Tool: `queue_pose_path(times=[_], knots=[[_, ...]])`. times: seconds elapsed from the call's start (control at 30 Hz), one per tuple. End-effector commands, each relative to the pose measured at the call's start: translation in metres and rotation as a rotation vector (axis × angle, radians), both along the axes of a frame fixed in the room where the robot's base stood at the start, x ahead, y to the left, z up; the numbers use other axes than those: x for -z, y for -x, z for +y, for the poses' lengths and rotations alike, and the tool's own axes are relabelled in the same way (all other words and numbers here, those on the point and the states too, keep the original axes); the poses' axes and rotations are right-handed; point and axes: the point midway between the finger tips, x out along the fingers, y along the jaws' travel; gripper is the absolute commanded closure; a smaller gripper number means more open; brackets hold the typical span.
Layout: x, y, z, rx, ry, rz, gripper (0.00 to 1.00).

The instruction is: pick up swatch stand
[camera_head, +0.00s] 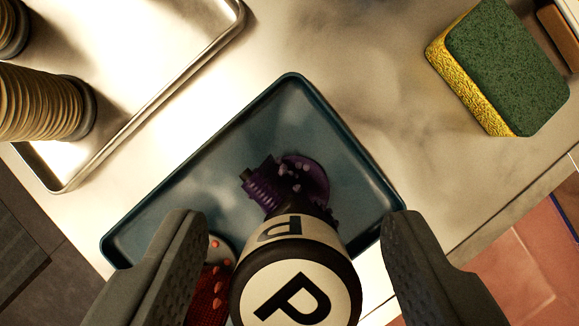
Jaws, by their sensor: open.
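My gripper (295,228) is open, one dark finger on each side of the lower middle. A black and cream cylinder marked P (290,297) stands between the fingers, with a visible gap on both sides. Beyond it in the blue tray (345,145) is a dark purple piece (264,187) with a round base and small knobs, partly hidden by the cylinder. A red knobbed piece (205,296) with a grey round part sits left of the cylinder, partly hidden by the left finger. I cannot tell for certain which of these is the swatch stand.
A metal tray (150,122) at the upper left holds ribbed tan stacks (40,105). A green and yellow sponge (505,65) lies at the upper right, near a brown block (562,32). The pale tabletop (350,50) is clear between them. The table edge runs along the lower right.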

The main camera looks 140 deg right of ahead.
Motion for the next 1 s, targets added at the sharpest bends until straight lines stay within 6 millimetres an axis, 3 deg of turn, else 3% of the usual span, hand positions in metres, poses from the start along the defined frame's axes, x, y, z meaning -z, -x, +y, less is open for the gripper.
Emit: queue_pose_path(times=[0.13, 0.37, 0.4, 0.67, 1.0], knots=[[0.018, -0.005, 0.005, 0.000, 0.001, 0.001, 0.44], [0.021, -0.006, 0.006, 0.000, 0.000, 0.000, 0.44], [0.021, -0.006, 0.006, 0.000, 0.000, 0.000, 0.46], [0.020, -0.006, 0.006, 0.000, 0.000, 0.000, 0.97], [0.019, -0.006, 0.006, 0.000, -0.001, -0.001, 1.00]])
